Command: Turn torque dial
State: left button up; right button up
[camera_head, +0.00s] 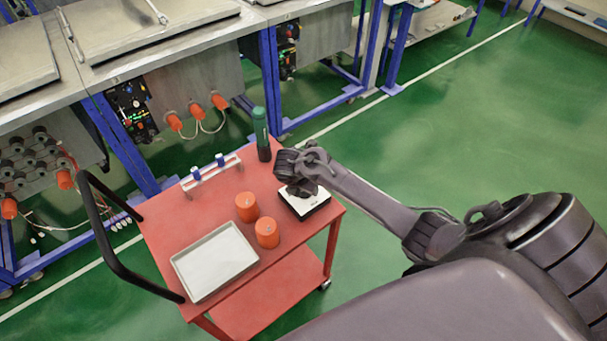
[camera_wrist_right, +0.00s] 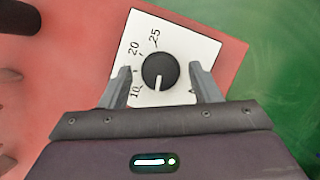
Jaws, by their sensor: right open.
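The torque dial (camera_wrist_right: 160,72) is a round black knob with a white pointer line, on a white plate (camera_wrist_right: 185,35) marked 10, 20 and 25. In the right wrist view the pointer aims down toward my gripper. In the head view the dial's white-topped box (camera_head: 307,203) sits at the right end of the red cart, and the knob is hidden under my gripper. My right gripper (camera_wrist_right: 162,84) is open, with one finger on each side of the knob and visible gaps between. I cannot tell the height of the fingertips over the plate. My left gripper does not show.
The red cart (camera_head: 190,227) also carries a white tray (camera_head: 214,262), two orange cylinders (camera_head: 246,207) (camera_head: 267,232), a rack with blue-topped parts (camera_head: 211,172) and a dark green bottle (camera_head: 261,134). Workbenches (camera_head: 150,40) stand behind. Green floor (camera_head: 470,130) is free at right.

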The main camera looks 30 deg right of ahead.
jog(key=shift+w+d+f, duration=0.1)
jog(key=shift+f, duration=0.1)
jog(key=c, duration=1)
